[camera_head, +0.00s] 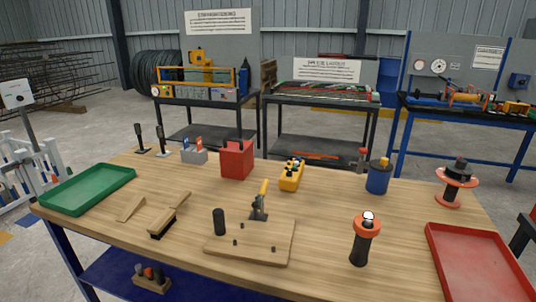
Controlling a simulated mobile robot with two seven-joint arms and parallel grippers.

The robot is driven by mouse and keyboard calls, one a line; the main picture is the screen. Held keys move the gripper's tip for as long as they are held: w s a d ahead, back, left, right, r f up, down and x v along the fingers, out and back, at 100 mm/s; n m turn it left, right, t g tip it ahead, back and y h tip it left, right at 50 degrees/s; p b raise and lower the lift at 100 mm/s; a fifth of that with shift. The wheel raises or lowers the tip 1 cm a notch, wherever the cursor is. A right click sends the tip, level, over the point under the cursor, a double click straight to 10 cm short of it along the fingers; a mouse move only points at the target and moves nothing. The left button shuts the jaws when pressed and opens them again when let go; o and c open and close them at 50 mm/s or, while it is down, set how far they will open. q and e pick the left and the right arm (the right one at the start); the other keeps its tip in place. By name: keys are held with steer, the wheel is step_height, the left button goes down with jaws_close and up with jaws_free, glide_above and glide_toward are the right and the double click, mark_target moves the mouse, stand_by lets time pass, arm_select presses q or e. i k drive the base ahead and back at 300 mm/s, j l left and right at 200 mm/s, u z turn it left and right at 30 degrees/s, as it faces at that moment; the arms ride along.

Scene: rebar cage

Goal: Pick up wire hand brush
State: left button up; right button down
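What looks like the wire hand brush (169,217) lies on the wooden workbench (330,210), left of the middle. It has a light wooden body set at a slant, with dark bristles under its near end. A separate flat wooden piece (131,207) lies just to its left, apart from it. Neither of my grippers shows in the head view, and nothing touches the brush.
A green tray (130,170) is at the left and a red tray (433,230) at the right. A wooden board with a clamp (275,247) lies right of the brush. An orange-and-black tool (360,250) stands further right. A red box (236,160) stands behind.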

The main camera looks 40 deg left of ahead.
mark_target(164, 220)
steer(key=u, duration=1.85)
